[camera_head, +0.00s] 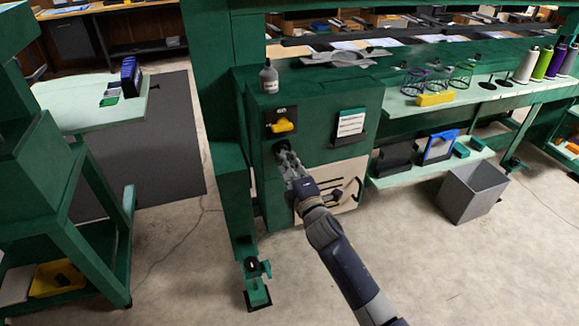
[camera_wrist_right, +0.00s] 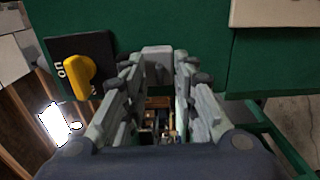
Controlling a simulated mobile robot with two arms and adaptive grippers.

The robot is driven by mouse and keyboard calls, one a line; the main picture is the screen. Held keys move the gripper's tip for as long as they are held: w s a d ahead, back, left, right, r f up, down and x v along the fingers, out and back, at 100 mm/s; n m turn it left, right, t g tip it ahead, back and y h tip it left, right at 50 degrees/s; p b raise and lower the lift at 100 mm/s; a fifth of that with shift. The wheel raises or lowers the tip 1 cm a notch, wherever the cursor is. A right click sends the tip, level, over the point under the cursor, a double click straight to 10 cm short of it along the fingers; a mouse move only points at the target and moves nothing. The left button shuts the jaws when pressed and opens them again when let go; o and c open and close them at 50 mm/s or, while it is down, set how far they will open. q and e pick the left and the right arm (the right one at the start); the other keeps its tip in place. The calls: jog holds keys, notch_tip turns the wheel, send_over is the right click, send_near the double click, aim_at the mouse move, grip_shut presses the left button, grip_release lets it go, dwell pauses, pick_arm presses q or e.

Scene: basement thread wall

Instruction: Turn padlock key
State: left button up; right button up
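My right gripper (camera_head: 286,158) is at the front of the green cabinet (camera_head: 355,104), just below the yellow switch knob (camera_head: 282,126). A small dark fitting (camera_head: 281,147) shows at its fingertips. In the right wrist view, my right gripper's fingers (camera_wrist_right: 157,72) are apart. A small grey block (camera_wrist_right: 157,55) sits between the fingertips against the green panel. I cannot tell whether it is the padlock or its key, or whether the fingers touch it. No separate key can be made out. My left gripper is not in view.
The yellow knob also shows in the wrist view (camera_wrist_right: 76,78), close to the left finger. A notice card (camera_head: 351,123) is on the cabinet front. A grey bottle (camera_head: 269,77) stands on top. A grey bin (camera_head: 472,191) stands on the floor to the right.

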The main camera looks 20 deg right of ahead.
jog(key=shift+c, duration=0.3)
grip_shut()
jog(key=shift+m, duration=0.3)
jog(key=m+p, duration=0.4)
jog(key=m, duration=1.2)
jog(key=shift+p, duration=0.35)
jog(key=shift+f, duration=0.1)
